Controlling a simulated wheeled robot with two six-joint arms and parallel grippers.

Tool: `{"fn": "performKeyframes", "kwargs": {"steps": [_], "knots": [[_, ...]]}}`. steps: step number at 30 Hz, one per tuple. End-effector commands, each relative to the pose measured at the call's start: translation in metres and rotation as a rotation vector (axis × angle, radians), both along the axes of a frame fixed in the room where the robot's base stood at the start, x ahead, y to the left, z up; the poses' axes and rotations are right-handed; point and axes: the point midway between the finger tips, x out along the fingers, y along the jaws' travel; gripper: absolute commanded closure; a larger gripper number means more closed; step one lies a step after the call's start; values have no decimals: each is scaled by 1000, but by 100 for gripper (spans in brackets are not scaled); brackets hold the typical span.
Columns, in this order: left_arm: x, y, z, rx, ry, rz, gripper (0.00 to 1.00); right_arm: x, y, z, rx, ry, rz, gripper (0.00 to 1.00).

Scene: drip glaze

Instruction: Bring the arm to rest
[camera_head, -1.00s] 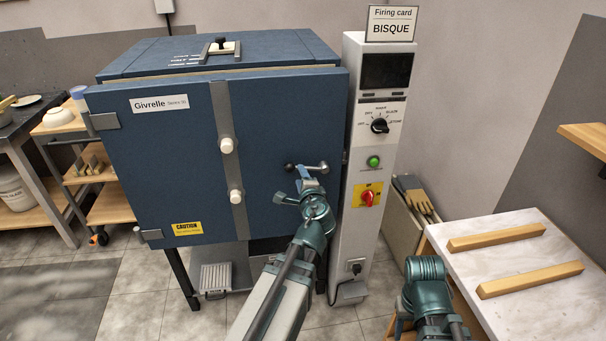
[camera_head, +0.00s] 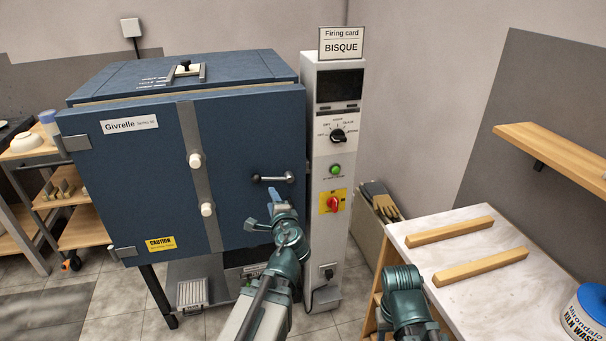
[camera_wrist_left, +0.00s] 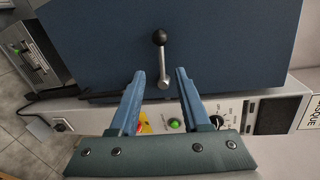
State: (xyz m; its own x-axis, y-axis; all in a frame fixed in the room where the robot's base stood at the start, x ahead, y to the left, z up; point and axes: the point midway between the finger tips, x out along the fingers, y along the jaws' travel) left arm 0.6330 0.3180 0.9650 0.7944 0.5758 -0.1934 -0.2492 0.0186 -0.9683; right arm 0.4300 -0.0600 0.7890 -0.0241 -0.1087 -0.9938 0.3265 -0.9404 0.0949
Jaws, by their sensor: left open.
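My left gripper (camera_head: 272,196) is open and empty in front of the blue kiln door (camera_head: 250,135), just below the lever handle (camera_head: 273,179) in the head view. In the left wrist view, the two blue fingers of my left gripper (camera_wrist_left: 160,74) stand apart. The lever handle (camera_wrist_left: 160,60) with its black knob shows beyond and between their tips, and the fingers are not closed on it. The kiln door looks shut. A teal part of my right arm shows at the bottom of the head view, but its gripper is out of sight.
The control column (camera_head: 325,240) with its dial, green button and red switch stands right of the kiln. A marble-topped table (camera_head: 455,240) with two wooden bars is at the right, under a wooden shelf (camera_head: 560,155). Gloves (camera_head: 380,199) lie between column and table.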

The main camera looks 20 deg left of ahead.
Motion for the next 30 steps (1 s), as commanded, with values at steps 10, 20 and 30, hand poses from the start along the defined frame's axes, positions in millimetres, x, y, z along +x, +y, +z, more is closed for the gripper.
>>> {"fn": "performKeyframes", "kwargs": {"steps": [10, 20, 30], "knots": [[-27, -46, -25, -388, 62, 171, 53, 0, 0, 35, 0, 0, 0, 50], [-146, -203, -83, -989, 499, 563, 53, 0, 0, 83, 0, 0, -1, 50], [-203, -258, -83, -1089, 719, 695, 53, 0, 0, 93, 0, 0, -1, 50]]}}
